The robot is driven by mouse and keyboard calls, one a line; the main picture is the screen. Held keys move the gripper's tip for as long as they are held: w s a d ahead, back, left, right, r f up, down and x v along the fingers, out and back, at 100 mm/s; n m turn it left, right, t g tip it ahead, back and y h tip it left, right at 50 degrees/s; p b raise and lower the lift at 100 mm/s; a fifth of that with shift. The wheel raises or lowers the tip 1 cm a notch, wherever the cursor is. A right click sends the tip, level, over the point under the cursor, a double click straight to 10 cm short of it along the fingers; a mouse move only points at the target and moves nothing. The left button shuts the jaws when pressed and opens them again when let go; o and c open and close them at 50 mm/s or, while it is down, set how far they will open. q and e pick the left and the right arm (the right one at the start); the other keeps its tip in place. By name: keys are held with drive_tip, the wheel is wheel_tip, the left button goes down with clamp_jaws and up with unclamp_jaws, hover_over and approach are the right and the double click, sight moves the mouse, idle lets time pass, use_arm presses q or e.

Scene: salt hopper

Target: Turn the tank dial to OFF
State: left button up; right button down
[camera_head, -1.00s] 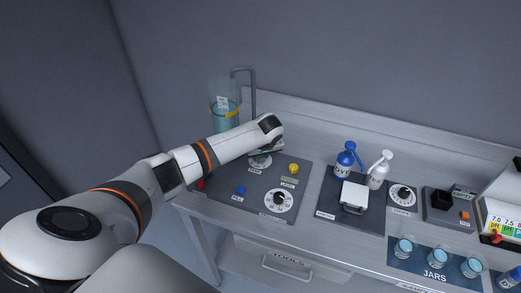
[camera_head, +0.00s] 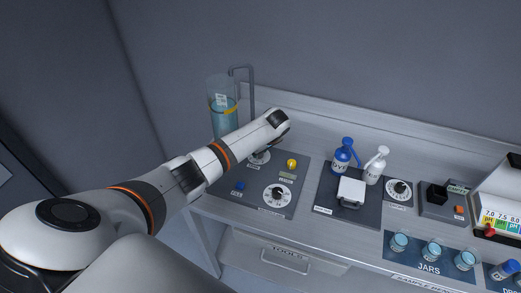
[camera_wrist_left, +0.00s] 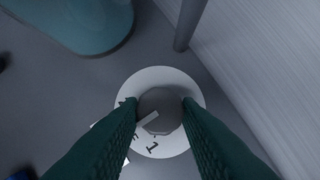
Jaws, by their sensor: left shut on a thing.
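The tank dial (camera_head: 259,158) is a white disc at the back of the left dark panel, partly hidden by my left arm in the head view. In the left wrist view its white disc (camera_wrist_left: 160,147) carries a "1" and part of another letter at the lower left. Its round grey knob (camera_wrist_left: 160,100) has a pale pointer line slanting toward the lower left. My left gripper (camera_wrist_left: 160,108) is shut on the knob, one dark green finger on each side. Part of the dial's lettering is hidden by the left finger. My right gripper is not in view.
A clear cylinder of bluish liquid (camera_head: 223,118) stands left of the dial, with a grey pipe (camera_head: 252,92) behind. The panel also holds a yellow knob (camera_head: 291,164), a blue button (camera_head: 238,186) and a larger dial (camera_head: 277,195). Bottles (camera_head: 343,156) and jars stand farther right.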

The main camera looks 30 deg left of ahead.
use_arm(q)
drive_tip(key=o, duration=1)
drive_tip(key=shift+c, duration=0.2)
drive_tip(key=b+v, duration=0.1)
drive_tip(key=v, duration=1.1)
drive_tip(key=shift+b, duration=0.4)
drive_tip(key=shift+f, duration=0.1)
